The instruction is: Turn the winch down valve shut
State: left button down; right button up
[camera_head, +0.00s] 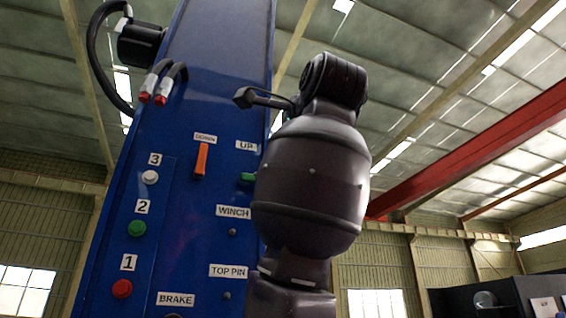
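The winch down valve has an orange handle (201,161) on the blue crane panel, just under the DOWN label (205,138). The handle stands nearly upright, tilted slightly. A green handle (247,177) sits to its right under the UP label (246,145), partly hidden behind my arm. My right arm rises in front of the panel's right edge. A dark finger-like part of my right gripper (262,99) points left, above and to the right of the orange handle and apart from it in the picture. Its opening cannot be made out. My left gripper is not in view.
The panel also carries a WINCH label (233,212), a TOP PIN label (228,271), a BRAKE label (176,299), and white, green and red buttons (122,289) at left. Hoses with red ends (161,99) hang at the upper left. A red beam (480,150) crosses the background.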

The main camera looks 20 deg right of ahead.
aim_at(199, 172)
jog(key=k, duration=1)
